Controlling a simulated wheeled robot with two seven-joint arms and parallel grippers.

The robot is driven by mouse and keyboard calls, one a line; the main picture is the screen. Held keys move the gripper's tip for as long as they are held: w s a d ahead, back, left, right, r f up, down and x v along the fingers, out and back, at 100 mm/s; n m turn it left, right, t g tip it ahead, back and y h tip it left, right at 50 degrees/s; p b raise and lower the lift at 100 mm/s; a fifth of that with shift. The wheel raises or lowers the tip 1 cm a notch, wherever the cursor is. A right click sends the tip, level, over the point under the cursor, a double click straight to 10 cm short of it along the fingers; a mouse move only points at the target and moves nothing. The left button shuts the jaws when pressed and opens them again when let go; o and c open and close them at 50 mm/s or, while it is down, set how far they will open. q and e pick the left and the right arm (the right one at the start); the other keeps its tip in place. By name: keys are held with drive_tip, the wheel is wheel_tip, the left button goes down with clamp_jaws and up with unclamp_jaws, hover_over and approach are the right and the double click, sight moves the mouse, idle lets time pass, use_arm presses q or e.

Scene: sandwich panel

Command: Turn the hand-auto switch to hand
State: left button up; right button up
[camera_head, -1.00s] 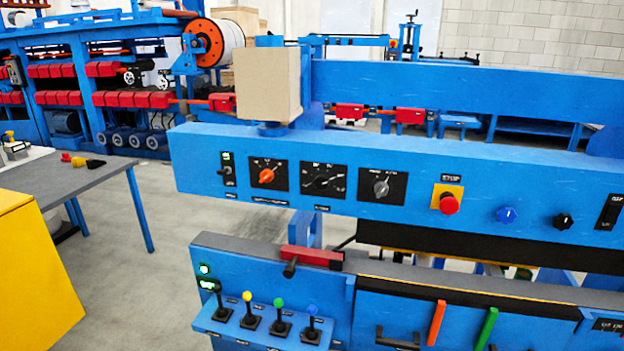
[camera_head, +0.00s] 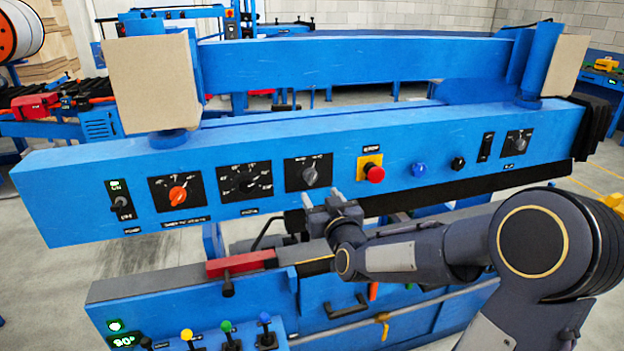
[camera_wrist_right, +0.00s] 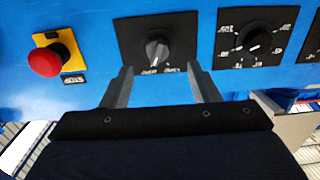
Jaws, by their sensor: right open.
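The grey selector knob (camera_head: 310,174) on a black plate, which seems to be the hand-auto switch, sits on the blue panel left of the red emergency button. Its lettering is too blurred to read surely. In the right wrist view the knob (camera_wrist_right: 157,47) shows upside down, its pointer line roughly upright there. My right gripper (camera_head: 320,197) is open and empty, just below and in front of the knob. In the wrist view its two fingers (camera_wrist_right: 158,70) lie either side of the knob's lower edge, apparently not touching it. My left gripper is not in view.
The red emergency button (camera_head: 374,172) on yellow sticks out right of the knob. A black multi-position dial (camera_head: 246,181) and an orange knob (camera_head: 178,194) lie to the left. A lower blue console has coloured levers (camera_head: 226,328) and a red block (camera_head: 240,264).

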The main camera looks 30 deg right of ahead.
sight(313, 181)
drive_tip(key=p+x, duration=0.1)
drive_tip(key=x, duration=0.3)
drive_tip(key=p+x, duration=0.1)
drive_tip(key=x, duration=0.3)
drive_tip(key=shift+s+d+r, duration=0.1)
drive_tip(key=shift+d+r, duration=0.05)
drive_tip(key=shift+d, duration=0.05)
drive_tip(key=c, duration=1)
